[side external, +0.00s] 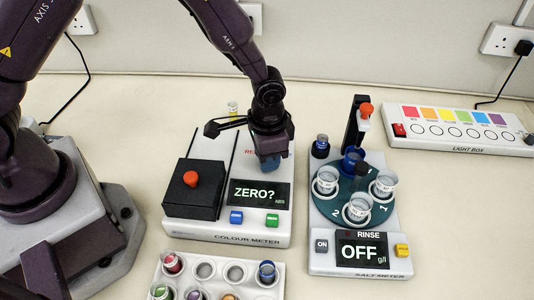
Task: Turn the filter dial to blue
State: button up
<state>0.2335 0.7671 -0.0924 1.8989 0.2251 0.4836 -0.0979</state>
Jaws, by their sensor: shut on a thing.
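The colour meter (215,226) is a white box with a black lidded block (192,192) and a screen (259,193) reading "ZERO?". My gripper (269,163) points down at the back right of the meter, just behind the screen. Its blue-grey fingertips are shut on the filter dial, which the gripper hides. A bit of red lettering shows on the panel just left of the fingers. The dial's pointer and its setting cannot be seen.
A rack (215,276) of coloured vials stands in front of the meter. The salt meter (325,258), with a round cup carousel and screen "OFF", stands close on the right. A light box (458,130) lies at the far right.

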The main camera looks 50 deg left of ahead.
dwell(0.3)
jog(key=o, duration=0.9)
jog(key=r, duration=1.3)
jog(key=shift+s+d, duration=0.1)
jog(key=shift+d, duration=0.15)
jog(key=s+a+r+n+t, duration=0.1)
jog(key=s+a+r, duration=0.3)
jog(key=s+r, duration=0.1)
jog(key=s+a+r+n+t, duration=0.2)
jog(key=s+a+r, duration=0.1)
jog(key=s+r, duration=0.2)
jog(key=s+a+r+n+t, duration=0.1)
jog(key=s+a+r+t, duration=0.1)
jog(key=s+a+r, duration=0.2)
jog(key=shift+s+a+r+n, duration=0.1)
jog(key=shift+s+r, duration=0.2)
jog(key=shift+s, duration=0.3)
jog(key=shift+s+a+r+n, duration=0.15)
jog(key=shift+s+r, duration=0.15)
jog(key=shift+s, duration=0.3)
jog(key=shift+s+a+r+n, duration=0.1)
jog(key=shift+s+r, duration=0.2)
jog(key=shift+s, duration=0.3)
